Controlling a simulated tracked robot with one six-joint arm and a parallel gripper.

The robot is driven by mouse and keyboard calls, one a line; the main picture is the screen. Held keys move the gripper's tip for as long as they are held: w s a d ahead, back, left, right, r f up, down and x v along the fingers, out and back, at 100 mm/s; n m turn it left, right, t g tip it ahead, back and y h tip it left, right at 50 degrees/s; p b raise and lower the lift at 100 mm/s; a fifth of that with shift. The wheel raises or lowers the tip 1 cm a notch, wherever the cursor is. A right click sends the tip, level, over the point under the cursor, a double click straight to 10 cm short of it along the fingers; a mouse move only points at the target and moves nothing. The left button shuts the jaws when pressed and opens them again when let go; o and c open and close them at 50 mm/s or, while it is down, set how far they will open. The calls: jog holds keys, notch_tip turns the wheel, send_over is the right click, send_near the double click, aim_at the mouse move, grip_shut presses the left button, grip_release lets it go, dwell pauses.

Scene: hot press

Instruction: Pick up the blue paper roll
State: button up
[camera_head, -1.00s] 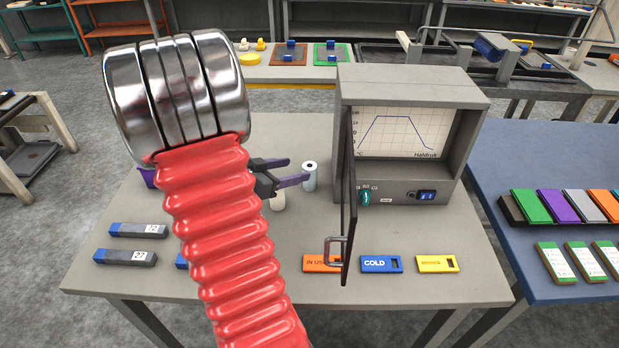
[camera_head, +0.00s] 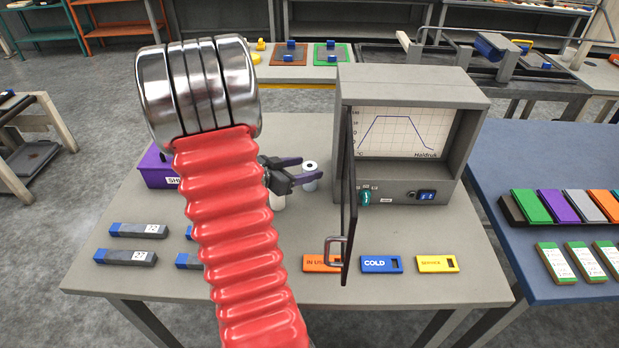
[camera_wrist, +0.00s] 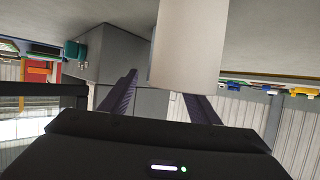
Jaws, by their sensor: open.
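The blue paper roll (camera_head: 311,186) is pale blue with a dark core hole and stands upright on the grey table, left of the press. My gripper (camera_head: 311,168) is open at the roll's top, its dark purple fingers pointing right; one finger crosses in front of the roll. In the wrist view my gripper (camera_wrist: 160,88) has its two fingers spread apart. A pale cylinder (camera_wrist: 185,45) there overlaps the right finger; its tint does not tell which roll it is. I cannot tell whether a finger touches the roll.
A cream roll (camera_head: 277,201) stands just below and left of my gripper, partly hidden. The press (camera_head: 455,125) stands right, its dark open door (camera_head: 349,215) jutting forward. A purple box (camera_head: 156,171) and several grey-blue blocks (camera_head: 138,230) lie left.

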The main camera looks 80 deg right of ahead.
jog(key=shift+c, duration=0.4)
jog(key=c, duration=1.1)
jog(key=shift+r, duration=0.15)
notch_tip(320, 180, up, 10)
dwell(0.6)
